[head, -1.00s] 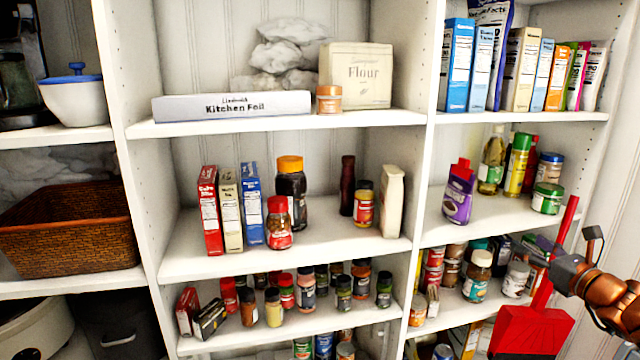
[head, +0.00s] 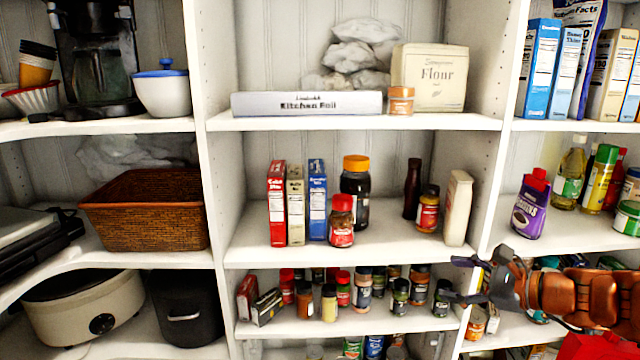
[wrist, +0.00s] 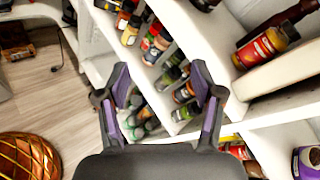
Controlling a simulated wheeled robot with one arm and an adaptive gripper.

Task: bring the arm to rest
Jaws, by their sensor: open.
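My gripper (head: 466,281) shows at the lower right in the head view, with my copper-coloured arm reaching in from the right edge. It is in front of the lower middle shelves, near the upright between the middle and right bays. In the wrist view my gripper (wrist: 162,92) has its two purple-lined fingers spread apart. Nothing is between the fingers; spice jars (wrist: 182,92) on a shelf show behind them. I cannot tell how far the fingertips are from the shelf edge.
White corner shelving (head: 360,122) fills the view. Shelves hold a flour bag (head: 430,78), kitchen foil box (head: 305,104), wicker basket (head: 145,210) and raisins package (head: 531,205). A red object (head: 600,347) shows at the bottom right.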

